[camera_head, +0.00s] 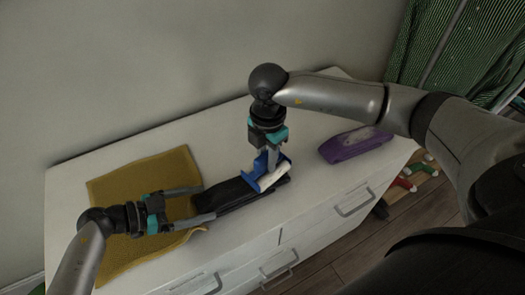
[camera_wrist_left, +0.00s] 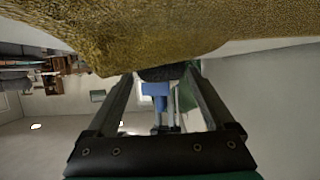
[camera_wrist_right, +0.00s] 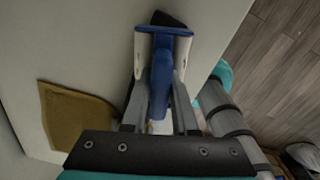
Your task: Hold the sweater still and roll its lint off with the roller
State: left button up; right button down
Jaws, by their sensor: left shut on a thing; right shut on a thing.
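The sweater (camera_head: 232,193) is a narrow, dark folded strip on the white dresser top. My left gripper (camera_head: 200,204) is shut on its left end; the dark cloth (camera_wrist_left: 162,72) shows between the fingertips in the left wrist view. The lint roller (camera_head: 268,178) has a blue handle and a white head. My right gripper (camera_head: 273,160) is shut on its handle from above, also seen in the right wrist view (camera_wrist_right: 160,90). The roller head lies over the right end of the sweater; I cannot tell whether it touches. A dark sweater end (camera_wrist_right: 168,19) shows beyond the head.
A mustard cloth (camera_head: 130,183) lies flat on the left of the dresser top (camera_head: 215,135), under my left gripper. A purple item (camera_head: 350,146) lies at the right, clear of the roller. The dresser's front edge is close to the sweater. A wall stands behind.

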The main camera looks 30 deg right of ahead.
jog(key=shift+s+r, duration=0.15)
jog(key=shift+r, duration=4)
pick_arm(q)
jog(key=o, duration=1.5)
jog(key=v, duration=1.2)
jog(key=shift+w, duration=0.1)
